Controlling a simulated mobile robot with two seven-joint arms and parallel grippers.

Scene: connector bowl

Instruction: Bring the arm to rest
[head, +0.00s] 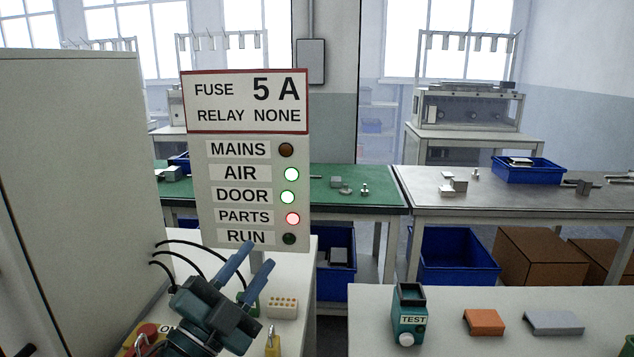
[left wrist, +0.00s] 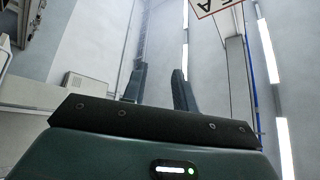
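My left gripper (head: 259,255) is raised at the lower left of the head view, in front of the status panel's lower end. Its two blue-grey fingers point up and stand apart, with nothing between them. The left wrist view also shows the open, empty fingers (left wrist: 158,80) against wall and ceiling. Whether the gripper touches anything below it is hidden. My right gripper is in neither view.
The status panel (head: 254,141) stands behind the left gripper, with a tall cabinet (head: 75,180) to its left. A teal tester (head: 409,320), an orange block (head: 484,322) and a grey block (head: 554,322) sit on the near-right white table (head: 450,343).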

